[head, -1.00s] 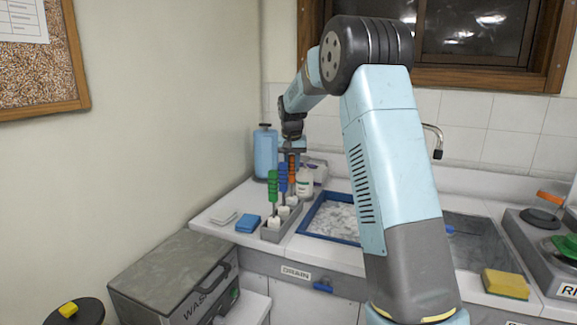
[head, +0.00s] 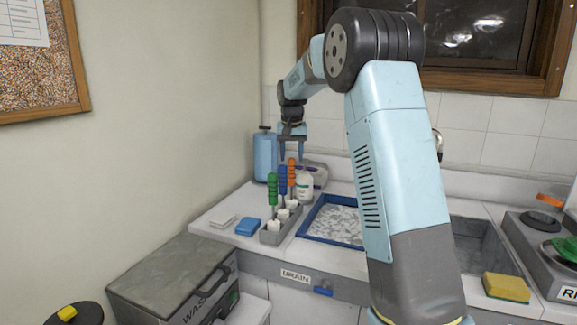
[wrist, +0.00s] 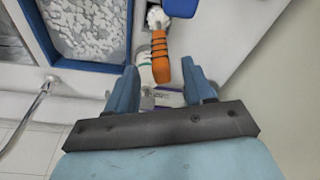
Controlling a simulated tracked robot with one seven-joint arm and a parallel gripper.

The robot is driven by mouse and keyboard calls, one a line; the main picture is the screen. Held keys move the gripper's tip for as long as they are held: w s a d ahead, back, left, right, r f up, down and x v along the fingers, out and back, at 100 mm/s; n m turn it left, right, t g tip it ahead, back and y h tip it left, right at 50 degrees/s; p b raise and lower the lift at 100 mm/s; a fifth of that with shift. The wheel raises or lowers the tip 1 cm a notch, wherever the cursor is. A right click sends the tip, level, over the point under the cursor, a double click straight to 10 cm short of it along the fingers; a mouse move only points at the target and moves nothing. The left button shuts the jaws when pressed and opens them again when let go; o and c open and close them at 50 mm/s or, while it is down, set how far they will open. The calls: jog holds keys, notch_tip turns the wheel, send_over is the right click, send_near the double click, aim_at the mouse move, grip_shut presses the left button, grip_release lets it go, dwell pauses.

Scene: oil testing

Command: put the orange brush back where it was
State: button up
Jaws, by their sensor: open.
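The orange brush (head: 291,172) stands upright, handle up, at the back end of the grey rack (head: 270,237). Its handle also shows in the wrist view (wrist: 160,52), below a white part at its base. The blue brush (head: 283,180) and the green brush (head: 272,188) stand in front of it in the same rack. My gripper (head: 292,156) is open and empty just above the orange handle, fingers pointing down. In the wrist view the orange handle lies between and just beyond my open fingertips (wrist: 160,78), with no visible contact.
A white bottle (head: 304,186) stands close to the right of the orange brush, and a blue container (head: 265,157) behind left. The blue-rimmed drain tray (head: 318,238) is right of the rack. A blue sponge (head: 248,227) lies at its left.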

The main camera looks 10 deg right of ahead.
notch_tip(320, 180, up, 6)
jog(key=s, duration=0.1)
jog(key=s+r+n+t, duration=0.1)
jog(key=s+r, duration=0.2)
jog(key=s, duration=0.9)
jog(key=s+r+t, duration=0.1)
jog(key=s+r, duration=0.2)
jog(key=s, duration=1)
jog(key=s+f+n, duration=0.1)
jog(key=s+f, duration=0.4)
jog(key=s, duration=0.5)
jog(key=s+f+t, duration=0.1)
jog(key=s+f, duration=0.3)
jog(key=s, duration=0.7)
jog(key=shift+a+f+n+y, duration=0.3)
jog(key=shift+f+n, duration=0.05)
jog(key=shift+n, duration=0.05)
jog(key=shift+s, duration=0.1)
jog(key=shift+c, duration=0.3)
